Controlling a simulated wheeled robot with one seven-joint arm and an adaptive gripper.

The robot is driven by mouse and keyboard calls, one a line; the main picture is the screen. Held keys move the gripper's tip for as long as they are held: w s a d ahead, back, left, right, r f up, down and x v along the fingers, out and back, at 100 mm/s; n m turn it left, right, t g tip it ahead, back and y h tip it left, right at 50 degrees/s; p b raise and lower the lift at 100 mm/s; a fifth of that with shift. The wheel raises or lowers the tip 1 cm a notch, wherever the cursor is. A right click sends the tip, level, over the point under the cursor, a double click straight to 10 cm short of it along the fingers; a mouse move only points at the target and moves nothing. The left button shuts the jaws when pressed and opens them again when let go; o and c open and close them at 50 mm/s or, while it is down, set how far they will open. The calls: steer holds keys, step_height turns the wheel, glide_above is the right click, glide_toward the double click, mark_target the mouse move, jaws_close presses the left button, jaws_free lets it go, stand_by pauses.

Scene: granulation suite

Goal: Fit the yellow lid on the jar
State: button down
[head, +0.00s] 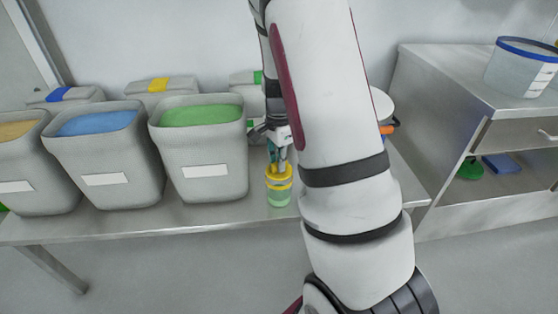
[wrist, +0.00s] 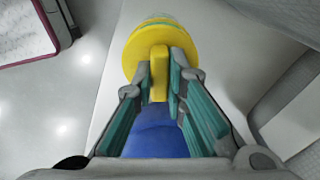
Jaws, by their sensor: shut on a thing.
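The jar (head: 279,196) is clear with a greenish tint and stands upright near the front edge of the steel table, right of the green-filled bin. The yellow lid (head: 279,171) is at the jar's top; I cannot tell whether it is fully seated. In the wrist view the yellow lid (wrist: 141,50) has a raised bar handle, and part of the clear jar (wrist: 158,18) shows beyond it. My gripper (head: 279,160) points down at the lid. In the wrist view my gripper (wrist: 160,75) is shut on the lid's handle, with its teal-padded fingers on either side.
Grey bins with green (head: 200,115), blue (head: 97,123) and tan contents stand left of the jar on the steel table (head: 150,224). Lidded bins stand behind. A shelf unit (head: 455,80) at right holds a clear blue-rimmed tub (head: 520,70). My arm hides the table's right part.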

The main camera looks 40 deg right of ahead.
steer(key=shift+f+b, duration=0.7)
steer(key=shift+f, duration=0.3)
stand_by(0.8)
steer(key=c, duration=1.5)
jaws_free()
steer(key=shift+c, duration=0.2)
step_height(320, 180, up, 12)
